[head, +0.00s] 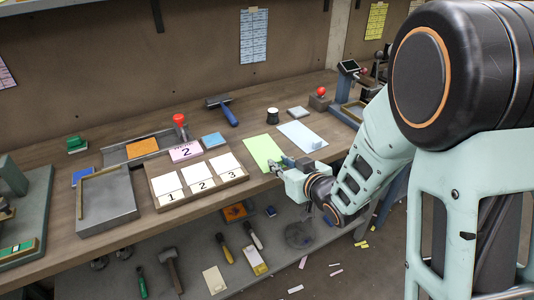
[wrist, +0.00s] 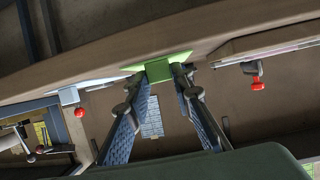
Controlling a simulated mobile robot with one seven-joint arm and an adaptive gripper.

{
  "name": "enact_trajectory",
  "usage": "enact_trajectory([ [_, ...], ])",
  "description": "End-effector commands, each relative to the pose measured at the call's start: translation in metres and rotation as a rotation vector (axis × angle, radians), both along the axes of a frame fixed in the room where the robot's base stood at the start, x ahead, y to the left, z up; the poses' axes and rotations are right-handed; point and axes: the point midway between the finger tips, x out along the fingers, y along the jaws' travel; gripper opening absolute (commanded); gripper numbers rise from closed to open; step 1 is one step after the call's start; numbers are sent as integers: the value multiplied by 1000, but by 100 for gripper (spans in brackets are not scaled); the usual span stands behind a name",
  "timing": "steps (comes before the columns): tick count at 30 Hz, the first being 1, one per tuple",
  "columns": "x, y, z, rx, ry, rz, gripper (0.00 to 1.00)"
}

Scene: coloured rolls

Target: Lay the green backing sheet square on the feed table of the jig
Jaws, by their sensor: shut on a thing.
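The green backing sheet (head: 262,150) is at the front of the bench, right of the numbered tray. My gripper (head: 281,166) is shut on its near edge. In the wrist view the green sheet (wrist: 158,66) shows between the two fingertips (wrist: 163,75). I cannot tell whether its far part touches the bench. A grey metal plate with a brass strip along its left side (head: 107,203) stands at the left front. It looks like the jig's feed table and is bare. A grey channel with an orange pad (head: 142,148) and a red-knobbed lever (head: 180,120) lies behind it.
A wooden tray (head: 243,178) with white cards 1, 2 and 3 stands between the sheet and the grey plate. A pink card 2 (head: 186,152) stands behind it. A pale blue sheet (head: 302,136) lies right of the green one. A blue-handled hammer (head: 222,107) lies at the back.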

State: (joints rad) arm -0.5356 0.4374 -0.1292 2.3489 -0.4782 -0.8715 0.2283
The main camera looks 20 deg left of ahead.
Motion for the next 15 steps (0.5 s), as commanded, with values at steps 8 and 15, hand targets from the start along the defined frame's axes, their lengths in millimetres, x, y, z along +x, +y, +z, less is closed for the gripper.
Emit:
enact_trajectory([
  [8,0,0,0,0,0,0,6],
  [15,0,0,5,1,-1,0,6],
])
